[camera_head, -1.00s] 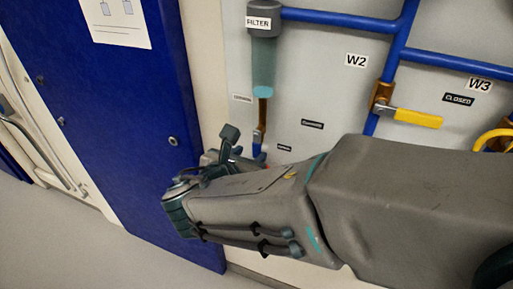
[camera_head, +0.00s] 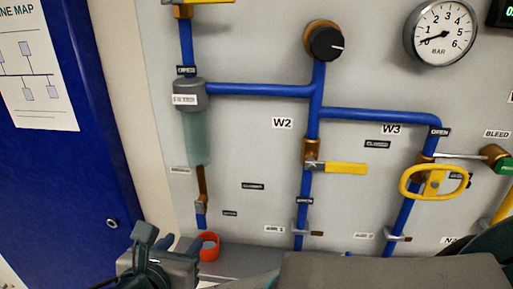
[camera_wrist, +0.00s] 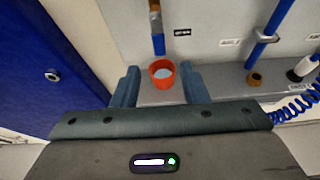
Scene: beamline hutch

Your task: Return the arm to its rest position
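My gripper (camera_wrist: 160,78) is open, its two blue fingers spread apart in the wrist view. A red cup (camera_wrist: 154,79) with pale liquid inside shows between the fingers in that view, upright on the grey ledge below a blue pipe end. Whether the cup is between the fingers or beyond them is hard to tell. In the camera_head view my gripper shows at the lower left, and the red cup (camera_head: 212,252) is just right of it. Most of my arm is low in that picture, partly cut off by the bottom edge.
The panel carries blue pipes (camera_head: 250,90), a filter (camera_head: 190,96), a yellow lever (camera_head: 346,168), a yellow handwheel (camera_head: 408,182) and a pressure gauge (camera_head: 441,33). A blue door (camera_head: 75,165) stands at the left. A grey ledge (camera_wrist: 220,88) and a blue coiled hose (camera_wrist: 292,108) are nearby.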

